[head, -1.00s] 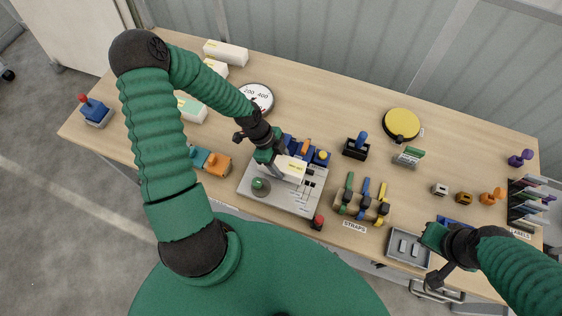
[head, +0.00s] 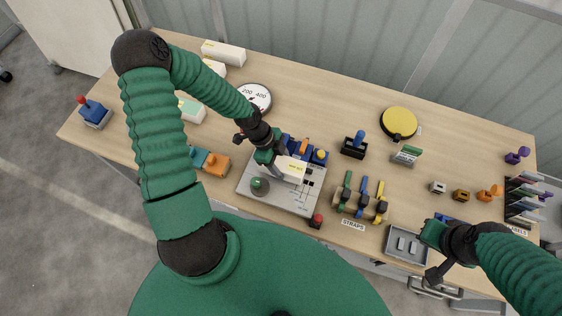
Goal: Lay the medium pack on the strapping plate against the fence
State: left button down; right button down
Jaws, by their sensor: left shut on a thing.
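The medium pack (head: 292,170) is a small white box with a yellow label, over the grey strapping plate (head: 300,203). My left gripper (head: 278,164) is shut on its left end. The pack is near the blue fence (head: 318,157) at the plate's back edge; I cannot tell whether it touches the fence or rests on the plate. A green knob (head: 259,186) stands on the plate's left part. My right gripper (head: 432,236) is at the right, above the front of the table beside a grey tray; its finger opening is unclear.
Several straps hang on a rack (head: 361,203) right of the plate. A red button (head: 316,221) stands at the plate's front corner. The grey tray (head: 404,257) is at the front edge. A round dial scale (head: 255,97) and white boxes (head: 224,53) stand behind.

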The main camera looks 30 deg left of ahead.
aim_at(281, 168)
pick_arm(q)
jog(key=shift+f+b, duration=0.85)
jog(key=shift+f, duration=0.65)
jog(key=shift+c, duration=2.2)
grip_release()
jog(key=p+v, duration=0.1)
jog(key=v, duration=1.6)
jog(key=shift+f, duration=0.15)
